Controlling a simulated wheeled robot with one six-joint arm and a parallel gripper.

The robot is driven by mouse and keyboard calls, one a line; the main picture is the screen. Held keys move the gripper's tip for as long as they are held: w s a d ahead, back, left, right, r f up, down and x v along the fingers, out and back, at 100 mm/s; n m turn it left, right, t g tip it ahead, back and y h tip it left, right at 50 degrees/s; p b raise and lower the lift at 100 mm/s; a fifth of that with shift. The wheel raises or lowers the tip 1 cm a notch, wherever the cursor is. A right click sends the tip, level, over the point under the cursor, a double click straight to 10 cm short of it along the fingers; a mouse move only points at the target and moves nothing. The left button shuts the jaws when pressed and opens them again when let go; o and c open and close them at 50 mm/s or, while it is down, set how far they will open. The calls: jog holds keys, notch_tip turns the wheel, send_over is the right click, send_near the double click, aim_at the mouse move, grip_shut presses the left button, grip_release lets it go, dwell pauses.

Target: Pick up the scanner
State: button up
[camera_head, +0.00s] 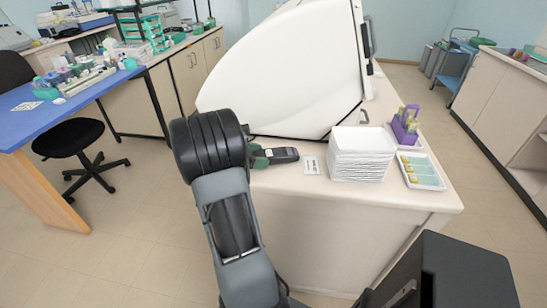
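The scanner (283,155) looks like a small handheld device, dark grey and green with a small screen at its right end. It lies on the pale counter, just right of my arm's big dark joint. Its left end is close to my arm in the picture and may be partly covered by it. My gripper's fingers are hidden behind my own arm, so I cannot see whether they touch the scanner.
A large white machine (290,75) stands behind the scanner on the counter (300,188). To the right are a small label card (311,165), a stack of white sheets or trays (361,153), a purple rack (405,128) and a tray (421,172). A blue table (30,125) stands left.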

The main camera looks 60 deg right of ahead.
jog(key=c, duration=0.6)
jog(key=shift+r, duration=0.1)
jog(key=shift+c, duration=0.2)
